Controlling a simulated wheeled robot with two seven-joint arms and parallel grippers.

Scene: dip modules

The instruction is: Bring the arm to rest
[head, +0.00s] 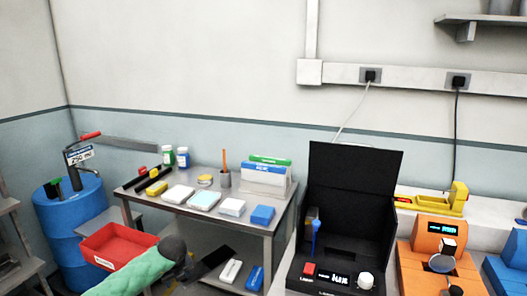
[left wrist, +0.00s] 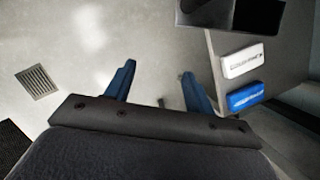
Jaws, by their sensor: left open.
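My left arm, in a green sleeve, comes in from the lower left in the head view. Its dark left gripper (head: 214,259) is in front of the metal table (head: 268,228), around the height of its lower shelf in the picture. In the left wrist view the two blue fingers of the left gripper (left wrist: 158,88) are spread apart with nothing between them. Below them is bare grey floor. My right gripper does not show in either view.
A red bin (head: 118,240) is beside my left arm, near a blue drum (head: 70,212). White and blue boxes lie on the lower shelf; the blue box (left wrist: 250,96) shows right of the fingers. A black open-lidded device (head: 350,190) and an orange device (head: 437,232) stand right.

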